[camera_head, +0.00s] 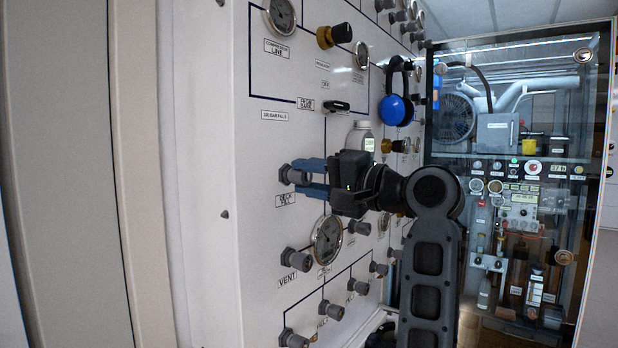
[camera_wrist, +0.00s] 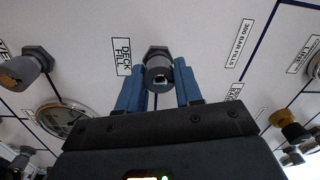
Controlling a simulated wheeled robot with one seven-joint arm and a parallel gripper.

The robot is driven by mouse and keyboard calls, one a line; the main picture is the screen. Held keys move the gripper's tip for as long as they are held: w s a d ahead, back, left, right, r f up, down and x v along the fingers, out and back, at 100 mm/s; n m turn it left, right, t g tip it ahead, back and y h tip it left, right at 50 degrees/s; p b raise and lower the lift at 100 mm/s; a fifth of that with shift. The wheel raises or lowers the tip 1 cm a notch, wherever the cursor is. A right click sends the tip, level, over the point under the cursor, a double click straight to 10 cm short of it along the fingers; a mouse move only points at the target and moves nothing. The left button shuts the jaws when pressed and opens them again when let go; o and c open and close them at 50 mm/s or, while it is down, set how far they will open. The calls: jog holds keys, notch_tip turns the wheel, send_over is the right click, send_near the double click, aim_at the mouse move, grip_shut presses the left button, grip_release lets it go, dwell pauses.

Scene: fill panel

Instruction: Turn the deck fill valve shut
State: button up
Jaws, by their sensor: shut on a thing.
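The deck fill valve (camera_head: 286,174) is a grey knob on the white panel, above its "DECK FILL" label (camera_head: 284,199). In the wrist view the deck fill valve (camera_wrist: 158,72) sits between the two blue fingers, with its label (camera_wrist: 122,57) to the left. My gripper (camera_head: 305,178) reaches in from the right, level with the knob, and is shut on it. In the wrist view my gripper (camera_wrist: 158,88) has one finger on each side of the knob. The fingers partly hide the knob in the head view.
A round gauge (camera_head: 327,240) and the vent valve (camera_head: 297,260) are below my gripper. Several similar grey knobs line the panel. Blue ear defenders (camera_head: 396,109) hang at the upper right. A glass-fronted cabinet (camera_head: 520,150) stands at the right.

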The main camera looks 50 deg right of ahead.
jog(key=shift+f, duration=0.25)
jog(key=o, duration=1)
jog(key=shift+r, duration=0.15)
jog(key=shift+o, duration=0.2)
jog(key=shift+s, duration=0.1)
jog(key=s+b, duration=0.1)
jog(key=s, duration=0.6)
jog(key=shift+s+d+f, duration=0.2)
jog(key=shift+s, duration=0.1)
